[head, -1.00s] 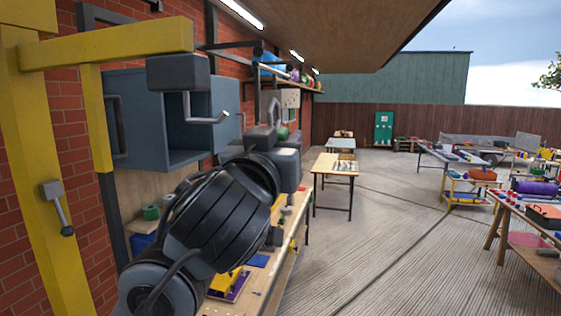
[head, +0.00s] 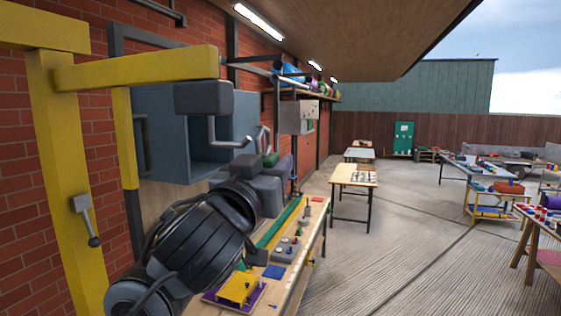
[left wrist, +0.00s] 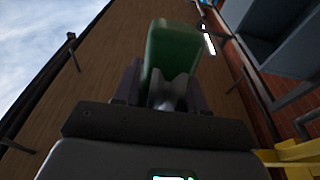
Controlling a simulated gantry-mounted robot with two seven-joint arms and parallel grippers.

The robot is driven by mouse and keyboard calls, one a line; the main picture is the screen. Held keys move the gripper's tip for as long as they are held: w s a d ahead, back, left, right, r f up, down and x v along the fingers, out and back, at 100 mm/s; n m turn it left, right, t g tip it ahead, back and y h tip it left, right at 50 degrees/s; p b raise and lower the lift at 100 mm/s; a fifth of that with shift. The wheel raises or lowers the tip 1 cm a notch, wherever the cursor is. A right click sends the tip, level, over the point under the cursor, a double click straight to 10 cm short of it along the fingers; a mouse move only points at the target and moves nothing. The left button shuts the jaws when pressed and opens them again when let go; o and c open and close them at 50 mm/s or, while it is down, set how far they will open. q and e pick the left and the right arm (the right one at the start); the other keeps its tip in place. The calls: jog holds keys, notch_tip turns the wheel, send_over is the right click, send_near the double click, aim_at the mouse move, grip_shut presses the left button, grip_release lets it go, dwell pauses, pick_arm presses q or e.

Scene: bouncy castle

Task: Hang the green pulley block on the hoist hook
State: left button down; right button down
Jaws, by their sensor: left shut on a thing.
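The hoist hook (head: 228,143) is a grey bent rod hanging under a dark grey hoist block (head: 205,98) on the yellow beam. The green pulley block (head: 270,160) shows only as a small green patch in the head view, with a pale metal loop (head: 265,138) above it. My left gripper (head: 268,178) is shut on it and hides most of it. The loop is just right of the hook tip, apart from it in the picture; the depth gap is unclear. In the left wrist view the green block (left wrist: 172,48) stands up between the fingers. My right gripper is not in view.
A yellow post (head: 65,190) with a grey lever (head: 86,220) stands at left. An open blue-grey cabinet (head: 165,150) is on the brick wall behind the hook. A workbench (head: 290,290) with small parts lies below my arm.

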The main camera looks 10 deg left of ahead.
pick_arm(q)
jog(key=shift+w+a+f+p, duration=0.1)
jog(key=shift+a+f+p, duration=0.15)
jog(key=shift+a, duration=0.6)
jog(key=shift+w+a+f+p, duration=0.1)
jog(key=shift+a+f+p, duration=0.1)
jog(key=shift+a, duration=0.7)
jog(key=shift+a+f+p, duration=0.25)
jog(key=shift+a, duration=0.6)
jog(key=c, duration=0.6)
grip_release()
jog(key=shift+o, duration=0.2)
jog(key=shift+f, duration=0.1)
